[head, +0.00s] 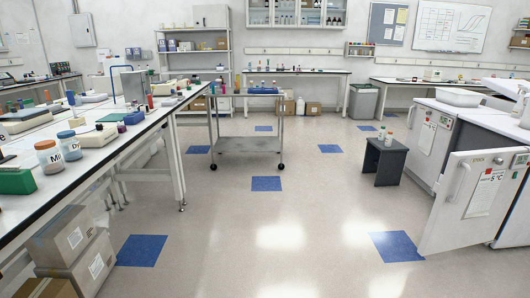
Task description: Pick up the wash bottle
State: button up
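I cannot clearly make out a wash bottle in the head view. Two small bottles (385,137) stand on the dark stool (387,161) right of the middle; they are too small to tell their kind. Two labelled jars, one with an orange lid (49,157) and one with a blue lid (69,146), stand on the left bench (120,146). Small bottles and coloured items also stand on the cart (249,91) and the back benches, too small to identify. My gripper is not in view.
The wide floor (285,235) in the middle is clear. An open white cabinet door (478,199) juts out at the right. Cardboard boxes (75,237) are stacked at the lower left. The wheeled cart stands in front of the back bench (310,71).

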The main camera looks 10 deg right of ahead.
aim_at(389, 137)
jog(key=i, duration=3.75)
jog(key=i+j+z, duration=0.2)
jog(key=i, duration=1.6)
jog(key=i+z, duration=0.45)
jog(key=i+j+z, duration=0.25)
jog(key=z, duration=0.2)
jog(key=i+j+z, duration=0.3)
jog(key=z, duration=0.15)
jog(key=i+j+z, duration=0.3)
jog(key=j+z, duration=0.15)
jog(key=i+j+z, duration=0.25)
jog(key=j, duration=0.15)
jog(key=j+z, duration=0.25)
jog(key=j, duration=0.15)
jog(key=j+z, duration=0.3)
jog(key=j, duration=0.15)
